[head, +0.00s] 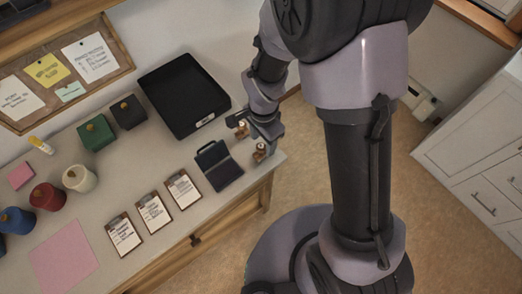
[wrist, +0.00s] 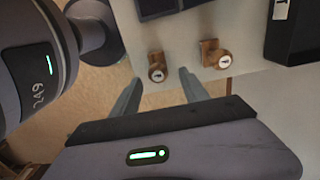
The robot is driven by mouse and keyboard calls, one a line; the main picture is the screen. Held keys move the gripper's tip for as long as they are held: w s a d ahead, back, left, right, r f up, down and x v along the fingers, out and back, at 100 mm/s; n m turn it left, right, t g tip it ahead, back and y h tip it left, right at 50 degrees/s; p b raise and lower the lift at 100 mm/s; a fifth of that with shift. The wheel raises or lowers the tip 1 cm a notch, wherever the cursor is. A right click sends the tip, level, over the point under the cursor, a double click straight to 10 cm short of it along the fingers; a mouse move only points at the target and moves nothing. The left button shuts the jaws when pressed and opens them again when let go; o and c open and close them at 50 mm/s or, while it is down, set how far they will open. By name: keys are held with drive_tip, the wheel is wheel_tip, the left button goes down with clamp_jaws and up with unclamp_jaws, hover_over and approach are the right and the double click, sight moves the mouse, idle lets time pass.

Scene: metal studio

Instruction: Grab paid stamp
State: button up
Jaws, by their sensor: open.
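Two small stamps with brown handles stand near the right end of the desk. One, nearer the desk's edge, shows in the head view (head: 260,151) and at the centre of the wrist view (wrist: 157,67). The other is closer to the black tray, in the head view (head: 241,129) and right of centre in the wrist view (wrist: 214,54). Their markings are too small to read, so I cannot tell which is the paid stamp. My gripper (wrist: 160,77) is open and empty; the edge-side stamp appears just beyond the gap between its fingers, the other outside the right finger.
A black tray (head: 183,93) lies behind the stamps. A dark open ink pad (head: 219,166) lies in front-left of them. Three clipboards (head: 153,212) lie farther left. The desk's right edge is close to the stamps, with open floor (head: 290,150) beyond it.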

sight(263, 149)
wheel_tip(263, 149, down, 6)
drive_tip(key=b, duration=0.2)
drive_tip(key=shift+r+b, duration=0.2)
drive_tip(key=shift+b, duration=0.15)
drive_tip(key=shift+r, duration=0.15)
drive_tip(key=shift+c, duration=1.1)
clamp_jaws()
